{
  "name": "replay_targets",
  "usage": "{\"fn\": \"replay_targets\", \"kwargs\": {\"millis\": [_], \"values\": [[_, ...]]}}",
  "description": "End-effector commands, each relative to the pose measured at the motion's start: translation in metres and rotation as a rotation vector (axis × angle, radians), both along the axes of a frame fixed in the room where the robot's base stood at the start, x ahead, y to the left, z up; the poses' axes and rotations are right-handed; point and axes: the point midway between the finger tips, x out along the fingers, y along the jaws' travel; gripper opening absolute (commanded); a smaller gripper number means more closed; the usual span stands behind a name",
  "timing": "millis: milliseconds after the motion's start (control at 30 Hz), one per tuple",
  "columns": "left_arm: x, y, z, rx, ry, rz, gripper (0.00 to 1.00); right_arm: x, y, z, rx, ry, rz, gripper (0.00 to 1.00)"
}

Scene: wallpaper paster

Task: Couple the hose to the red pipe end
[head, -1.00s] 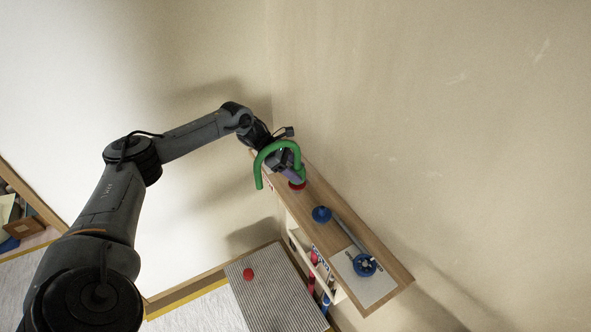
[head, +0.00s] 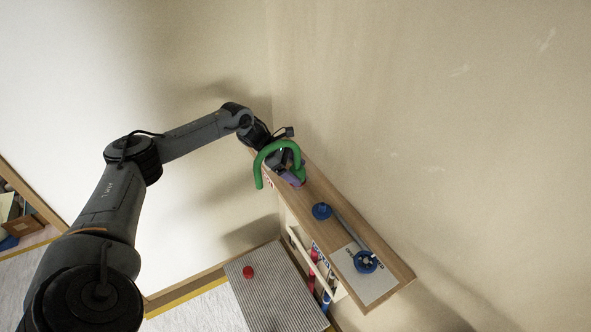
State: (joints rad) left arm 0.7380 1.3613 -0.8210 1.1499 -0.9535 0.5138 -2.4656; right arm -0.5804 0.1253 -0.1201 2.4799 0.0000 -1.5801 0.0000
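The green hose (head: 262,158) is a curved tube at the far end of the wooden shelf. One end hangs free on the left; the other goes down behind my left gripper. My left gripper (head: 294,178) is at the hose's lower right end, low over the shelf. Its purple fingertips cover that spot, so I cannot tell whether they grip the hose. The red pipe end is hidden behind the gripper, so its contact with the hose cannot be seen. My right gripper is not in view.
On the wooden shelf (head: 385,255), a grey rod joins a blue knob (head: 322,211) to a blue wheel-like part (head: 365,262). Bottles stand below the shelf. A red ball-like object (head: 248,272) lies on a ribbed grey mat (head: 275,300). Walls rise behind.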

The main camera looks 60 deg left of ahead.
Motion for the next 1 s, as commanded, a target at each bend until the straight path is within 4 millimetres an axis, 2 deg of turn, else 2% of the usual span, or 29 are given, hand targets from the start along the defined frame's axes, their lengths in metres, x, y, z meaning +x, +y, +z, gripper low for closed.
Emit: {"fn": "replay_targets", "kwargs": {"millis": [267,433,700,1000], "values": [[-0.001,0.0,0.0,0.0,0.002,0.0,0.87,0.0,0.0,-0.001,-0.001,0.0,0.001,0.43],[-0.008,0.007,0.008,0.003,0.001,0.002,0.87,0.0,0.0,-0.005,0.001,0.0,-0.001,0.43],[-0.032,0.026,0.039,0.002,-0.001,0.002,0.87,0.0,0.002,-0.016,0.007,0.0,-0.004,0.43],[-0.054,0.044,0.07,0.001,0.001,0.001,0.87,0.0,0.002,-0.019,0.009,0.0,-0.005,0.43]]}}
